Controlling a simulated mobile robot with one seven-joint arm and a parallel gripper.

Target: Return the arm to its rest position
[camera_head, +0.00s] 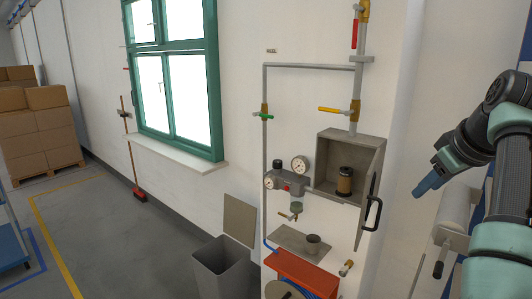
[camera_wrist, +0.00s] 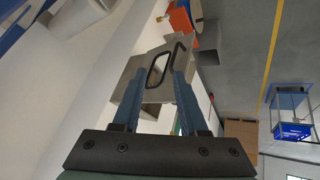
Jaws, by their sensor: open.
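My arm (camera_head: 490,150) reaches in from the right edge in the head view, bent at the elbow. My gripper (camera_head: 425,186) points left and down, in front of the wall to the right of the grey wall box (camera_head: 362,145), apart from it. In the wrist view my gripper (camera_wrist: 158,88) is open, its two blue fingers spread with nothing held between them. The box door's black handle (camera_head: 373,214) shows beyond the fingertips in the wrist view (camera_wrist: 158,68). The door stands open, and a brown cylinder (camera_head: 344,180) stands inside the box.
Pipes with a yellow-handled valve (camera_head: 333,110) and gauges (camera_head: 300,164) run beside the box. A white roll (camera_head: 452,215) hangs on the wall just below my gripper. A grey bin (camera_head: 222,272) and an orange hose unit (camera_head: 305,272) stand lower left.

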